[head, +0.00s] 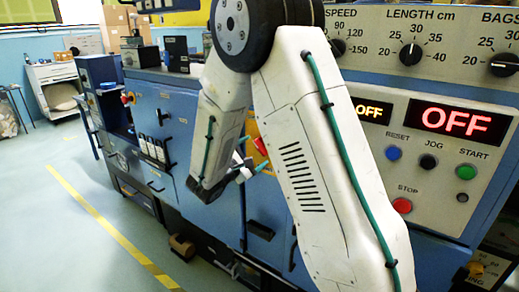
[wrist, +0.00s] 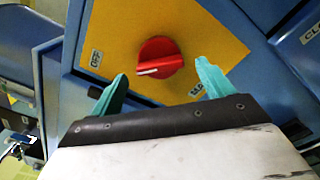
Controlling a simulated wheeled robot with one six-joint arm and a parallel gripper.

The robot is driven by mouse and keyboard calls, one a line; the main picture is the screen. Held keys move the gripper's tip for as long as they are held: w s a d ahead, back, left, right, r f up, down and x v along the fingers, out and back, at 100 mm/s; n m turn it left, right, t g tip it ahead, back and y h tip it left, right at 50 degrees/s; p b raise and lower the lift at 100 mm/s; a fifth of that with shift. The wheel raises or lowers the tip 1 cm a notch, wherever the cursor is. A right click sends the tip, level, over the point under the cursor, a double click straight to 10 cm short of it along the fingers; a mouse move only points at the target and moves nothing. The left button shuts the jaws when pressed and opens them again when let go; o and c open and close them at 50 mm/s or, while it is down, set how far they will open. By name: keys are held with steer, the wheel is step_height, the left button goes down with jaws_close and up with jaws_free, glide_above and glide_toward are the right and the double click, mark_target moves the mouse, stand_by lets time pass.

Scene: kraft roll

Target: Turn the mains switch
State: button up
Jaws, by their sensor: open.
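The mains switch (wrist: 160,57) is a round red knob with a white pointer line, on a yellow plate (wrist: 205,35) on a blue panel. The pointer line lies toward the left. A small OFF label (wrist: 96,58) is at the plate's left; another label (wrist: 197,90) at the lower right is partly covered by a finger. My gripper (wrist: 162,72) is open, its two teal fingers on either side of the knob with gaps showing, not closed on it. In the head view, a red piece (head: 261,146), apparently the switch, shows between my arm links.
Open floor (head: 60,215) with a yellow line lies at the left.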

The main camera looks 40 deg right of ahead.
mark_target(259, 149)
steer(key=x, duration=0.4)
steer(key=c, duration=1)
